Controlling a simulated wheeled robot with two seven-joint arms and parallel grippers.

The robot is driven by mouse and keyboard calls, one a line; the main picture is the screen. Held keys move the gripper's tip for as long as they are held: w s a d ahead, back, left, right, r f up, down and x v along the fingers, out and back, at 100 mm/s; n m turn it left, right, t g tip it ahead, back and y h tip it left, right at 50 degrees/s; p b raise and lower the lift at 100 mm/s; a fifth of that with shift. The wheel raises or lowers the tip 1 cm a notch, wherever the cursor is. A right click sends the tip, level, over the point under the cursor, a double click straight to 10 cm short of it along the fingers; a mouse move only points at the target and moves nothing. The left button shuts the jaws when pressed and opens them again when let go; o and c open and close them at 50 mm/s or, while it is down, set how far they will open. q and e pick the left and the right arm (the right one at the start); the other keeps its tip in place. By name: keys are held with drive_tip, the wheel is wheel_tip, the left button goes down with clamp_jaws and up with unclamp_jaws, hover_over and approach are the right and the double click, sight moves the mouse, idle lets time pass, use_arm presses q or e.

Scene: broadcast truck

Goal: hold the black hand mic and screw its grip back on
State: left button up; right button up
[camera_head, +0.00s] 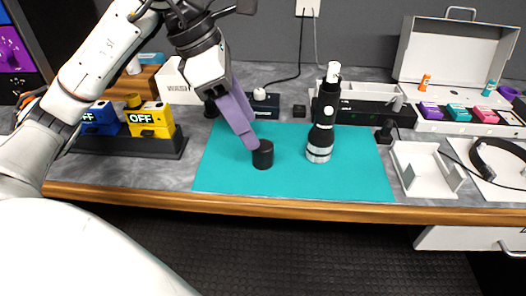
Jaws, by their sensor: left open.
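The black hand mic (323,120) stands upright on the teal mat (350,180), with silver bands near its base and a pale, narrow top. A short black cylinder (263,155), which looks like the loose grip, stands on the mat to the left of the mic, apart from it. My left gripper (249,139), with purple fingers, reaches down from the upper left. Its fingertips are at the cylinder's upper left edge; I cannot tell whether they touch it. The gap between its fingers is hard to see from here. My right gripper is not in view.
Yellow and blue OFF boxes (150,120) sit in a dark rack at the left. An empty white tray (421,172) and headphones (498,160) lie at the right. An open white case (458,50) stands at the back right. The mat's front is clear.

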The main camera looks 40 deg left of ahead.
sight(263, 154)
use_arm(q)
drive_tip(key=shift+x, duration=0.85)
drive_tip(key=shift+d+x, duration=0.2)
drive_tip(key=shift+x, duration=2.4)
drive_tip(key=shift+r, duration=0.1)
drive_tip(key=c, duration=1.1)
